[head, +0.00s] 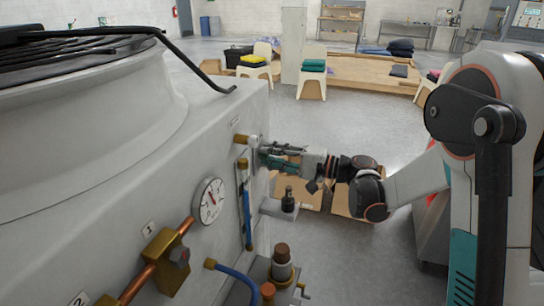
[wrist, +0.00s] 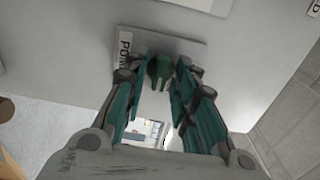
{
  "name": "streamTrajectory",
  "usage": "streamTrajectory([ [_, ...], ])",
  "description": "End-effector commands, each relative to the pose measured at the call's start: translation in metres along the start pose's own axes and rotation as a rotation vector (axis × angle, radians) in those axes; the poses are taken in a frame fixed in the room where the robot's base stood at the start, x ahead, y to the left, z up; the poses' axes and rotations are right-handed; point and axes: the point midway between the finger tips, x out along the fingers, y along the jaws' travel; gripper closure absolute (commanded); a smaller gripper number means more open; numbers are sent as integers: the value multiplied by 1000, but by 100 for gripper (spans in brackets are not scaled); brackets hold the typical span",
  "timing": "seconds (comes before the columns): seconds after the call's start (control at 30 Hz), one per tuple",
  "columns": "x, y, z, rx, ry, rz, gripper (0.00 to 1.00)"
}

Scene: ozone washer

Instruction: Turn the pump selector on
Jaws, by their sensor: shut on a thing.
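The pump selector (wrist: 160,69) is a small dark green knob on a grey plate (wrist: 190,47), seen in the wrist view. A white label (wrist: 125,52) with partly hidden lettering starting with P is beside it. My gripper (wrist: 157,76) has its teal fingers on both sides of the knob and is shut on it. In the head view my gripper (head: 266,156) reaches the right side of the grey washer (head: 215,130). The knob itself is hidden there.
A gauge (head: 209,201), a blue-filled tube (head: 246,205) and a brass valve (head: 165,258) are on the near face of the washer. A small bracket (head: 275,209) juts out below my gripper. Open floor (head: 330,125) lies beyond.

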Motion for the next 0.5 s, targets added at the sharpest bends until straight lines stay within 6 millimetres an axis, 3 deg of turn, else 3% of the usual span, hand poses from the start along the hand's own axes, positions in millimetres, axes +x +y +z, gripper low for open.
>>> streamTrajectory([
  [0.2, 0, 0, -1, 0, 2, 1, 98],
  [0.23, 0, 0, -1, -1, 2, 1, 72],
  [0.27, -1, 0, -1, -1, 2, 1, 68],
  [0.5, 0, 0, 0, -1, 1, 0, 68],
])
